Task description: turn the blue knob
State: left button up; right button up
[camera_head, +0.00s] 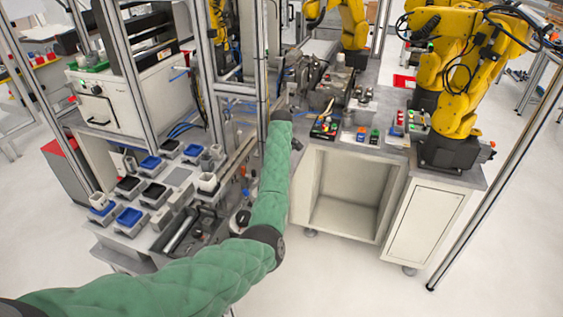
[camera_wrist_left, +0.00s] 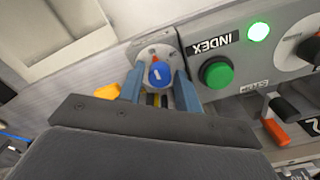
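The blue knob (camera_wrist_left: 160,74) sits on a round grey dial plate on a panel, in the upper middle of the left wrist view. The fingers are apart and nothing is seen held. In the head view my left arm in its green sleeve (camera_head: 270,190) reaches forward to the workbench; its gripper and the knob cannot be made out there. My right gripper is not in view.
In the left wrist view a green button (camera_wrist_left: 215,73), a lit green lamp (camera_wrist_left: 258,32), a red-tipped lever (camera_wrist_left: 274,131) and a yellow part (camera_wrist_left: 107,91) are close by. In the head view a metal post (camera_head: 262,70) and a yellow robot arm (camera_head: 455,90) stand around the bench.

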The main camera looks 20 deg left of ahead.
pick_arm(q)
jog(key=shift+f, duration=0.1)
jog(key=shift+c, duration=0.6)
jog(key=shift+a, duration=0.1)
jog(key=c, duration=0.6)
